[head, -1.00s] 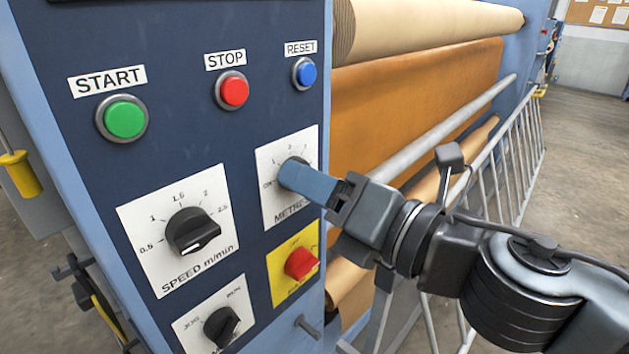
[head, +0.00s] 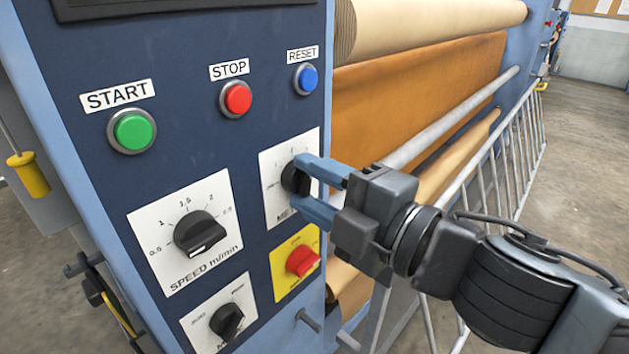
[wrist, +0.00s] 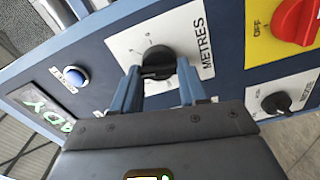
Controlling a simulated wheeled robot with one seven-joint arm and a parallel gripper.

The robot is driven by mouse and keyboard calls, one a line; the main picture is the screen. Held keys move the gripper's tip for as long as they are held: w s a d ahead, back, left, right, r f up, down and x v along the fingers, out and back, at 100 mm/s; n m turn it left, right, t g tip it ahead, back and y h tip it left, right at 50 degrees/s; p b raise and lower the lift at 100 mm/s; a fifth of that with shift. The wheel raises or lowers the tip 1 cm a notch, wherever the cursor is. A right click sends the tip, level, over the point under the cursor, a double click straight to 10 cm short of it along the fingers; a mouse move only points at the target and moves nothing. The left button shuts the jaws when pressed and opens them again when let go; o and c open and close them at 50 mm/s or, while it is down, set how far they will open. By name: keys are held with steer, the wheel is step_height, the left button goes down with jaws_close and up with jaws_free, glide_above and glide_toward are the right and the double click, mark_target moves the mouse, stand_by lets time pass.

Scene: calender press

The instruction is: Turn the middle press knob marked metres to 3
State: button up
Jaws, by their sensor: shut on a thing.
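The METRES knob (head: 290,178) is a black round knob on a white plate (head: 272,205) on the dark blue panel. My gripper (head: 302,182) reaches it from the right, with its two blue fingers one above the other, and is shut on the knob. In the wrist view the knob (wrist: 159,58) sits between the fingertips of my gripper (wrist: 158,72), and the word METRES is on the right of its plate (wrist: 192,25). The fingers hide part of the plate in the head view. I cannot tell which number the knob points to.
The SPEED knob (head: 198,234) is at the left, a red knob (head: 302,261) on a yellow plate just below, and another black knob (head: 227,321) lower left. START (head: 132,132), STOP (head: 236,98) and RESET (head: 306,78) buttons are above. A rail (head: 450,125) runs behind my arm.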

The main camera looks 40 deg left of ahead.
steer(key=m, duration=0.6)
steer(key=shift+w+m+p, duration=0.15)
steer(key=shift+m+p, duration=0.15)
steer(key=shift+p, duration=0.05)
stand_by(0.5)
steer(key=o, duration=1.1)
steer(key=shift+d, duration=0.1)
steer(key=shift+s+d+b, duration=0.2)
steer(key=shift+d+b, duration=0.2)
steer(key=shift+d, duration=1.55)
steer(key=shift+s+d+b, duration=0.15)
steer(key=shift+d+b, duration=0.25)
steer(key=shift+d, duration=1.5)
